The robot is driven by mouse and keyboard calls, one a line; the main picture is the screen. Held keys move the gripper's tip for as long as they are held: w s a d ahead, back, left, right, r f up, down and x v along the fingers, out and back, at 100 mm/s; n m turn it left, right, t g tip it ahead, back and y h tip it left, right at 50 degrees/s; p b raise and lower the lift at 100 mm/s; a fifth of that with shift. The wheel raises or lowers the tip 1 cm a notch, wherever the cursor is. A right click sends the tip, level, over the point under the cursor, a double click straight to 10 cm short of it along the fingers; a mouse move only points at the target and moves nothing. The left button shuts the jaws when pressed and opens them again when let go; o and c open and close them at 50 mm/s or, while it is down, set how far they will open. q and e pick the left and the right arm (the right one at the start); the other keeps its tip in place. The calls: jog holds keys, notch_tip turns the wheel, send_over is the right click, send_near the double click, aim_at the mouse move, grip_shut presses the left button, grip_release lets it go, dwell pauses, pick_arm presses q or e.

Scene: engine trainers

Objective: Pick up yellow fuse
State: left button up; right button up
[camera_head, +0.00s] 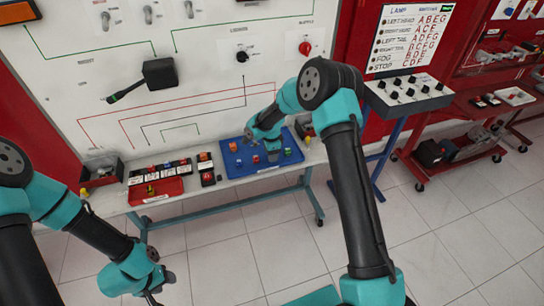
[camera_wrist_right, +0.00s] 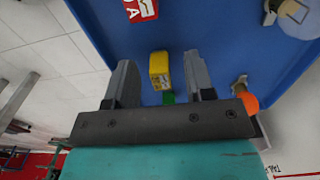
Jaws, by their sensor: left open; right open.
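The yellow fuse (camera_wrist_right: 159,68) lies on the blue tray in the right wrist view, between the two open fingers of my right gripper (camera_wrist_right: 160,82), with clear gaps on both sides. A small green piece (camera_wrist_right: 168,97) shows just below it. In the head view my right gripper (camera_head: 268,148) is low over the blue tray (camera_head: 234,173), and I cannot make out the yellow fuse there. My left gripper (camera_head: 152,294) is open and empty at the bottom of the head view, over the floor and away from the bench.
A red piece (camera_wrist_right: 140,9) and an orange-tipped part (camera_wrist_right: 250,103) lie near the right gripper. Several small parts stand on the blue tray. The white panel (camera_head: 190,75) rises close behind the bench.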

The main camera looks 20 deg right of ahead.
dwell(0.4)
grip_shut()
dwell(0.4)
jog(key=shift+r, duration=0.2)
jog(key=shift+r, duration=0.25)
notch_tip(320, 180, up, 3)
jog(key=shift+f, duration=0.1)
jog(key=s+a, duration=0.2)
jog(key=s, duration=0.5)
jog(key=s+a+r, duration=0.1)
jog(key=s+a, duration=0.2)
jog(key=s, duration=0.5)
jog(key=shift+a+r, duration=0.2)
jog(key=shift+a, duration=0.15)
jog(key=shift+w, duration=0.15)
